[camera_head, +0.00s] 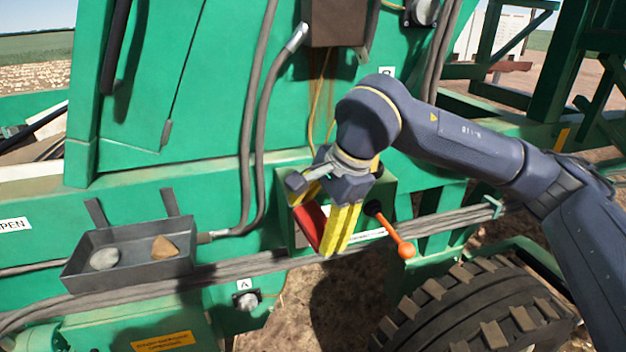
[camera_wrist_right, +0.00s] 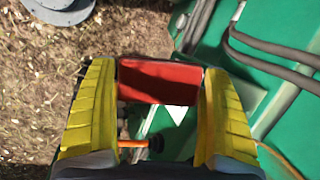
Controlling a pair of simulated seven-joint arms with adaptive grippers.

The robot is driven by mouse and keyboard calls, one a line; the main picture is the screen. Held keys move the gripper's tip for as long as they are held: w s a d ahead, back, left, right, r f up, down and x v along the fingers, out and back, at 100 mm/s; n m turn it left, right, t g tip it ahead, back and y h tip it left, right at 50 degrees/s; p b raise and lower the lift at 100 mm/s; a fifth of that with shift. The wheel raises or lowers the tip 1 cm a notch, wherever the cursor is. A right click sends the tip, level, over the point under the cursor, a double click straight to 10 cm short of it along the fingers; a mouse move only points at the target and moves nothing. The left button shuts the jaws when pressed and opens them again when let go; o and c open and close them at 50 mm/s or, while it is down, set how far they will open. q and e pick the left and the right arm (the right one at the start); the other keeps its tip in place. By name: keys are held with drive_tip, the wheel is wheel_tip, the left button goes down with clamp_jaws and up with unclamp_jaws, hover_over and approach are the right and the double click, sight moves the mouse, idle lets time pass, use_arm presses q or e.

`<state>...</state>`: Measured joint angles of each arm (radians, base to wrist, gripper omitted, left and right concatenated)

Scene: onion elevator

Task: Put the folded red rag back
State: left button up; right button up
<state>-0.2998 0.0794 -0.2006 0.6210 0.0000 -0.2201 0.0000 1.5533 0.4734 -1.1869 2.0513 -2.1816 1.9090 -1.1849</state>
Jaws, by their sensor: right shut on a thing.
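The folded red rag (camera_wrist_right: 160,82) is a flat red piece between the yellow fingers of my right gripper (camera_wrist_right: 160,110) in the wrist view. In the head view the rag (camera_head: 309,226) shows just left of the yellow fingers of my right gripper (camera_head: 336,228). The gripper is shut on the rag and points down, in front of a green box (camera_head: 384,192) on the machine's side. Whether the rag touches the box cannot be told. My left gripper is not in view.
An orange-knobbed lever (camera_head: 406,250) sticks out right of the gripper. A grey tray (camera_head: 128,279) with a pale stone (camera_head: 104,258) and a brown lump (camera_head: 164,247) hangs at left. Cables (camera_head: 220,268) run along the frame; a large tyre (camera_head: 475,315) stands at lower right.

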drive_tip(key=s+d+r+m+g, duration=0.1)
drive_tip(key=d+r+m, duration=0.1)
drive_tip(key=r+m, duration=0.25)
drive_tip(key=s+d+r+m, duration=0.2)
drive_tip(key=d+r+m, duration=0.1)
drive_tip(key=r, duration=0.2)
drive_tip(key=shift+m+y, duration=0.25)
drive_tip(key=shift+y, duration=0.05)
drive_tip(key=w+a, duration=0.2)
drive_tip(key=w, duration=0.4)
drive_tip(key=w+a, duration=0.1)
drive_tip(key=w, duration=0.5)
drive_tip(key=w+a, duration=0.2)
drive_tip(key=w, duration=0.4)
drive_tip(key=shift+w+a+f, duration=0.15)
drive_tip(key=shift+w+a, duration=0.15)
drive_tip(key=shift+f, duration=2.95)
drive_tip(key=shift+w+f, duration=0.2)
drive_tip(key=shift+f, duration=0.35)
drive_tip(key=o, duration=0.9)
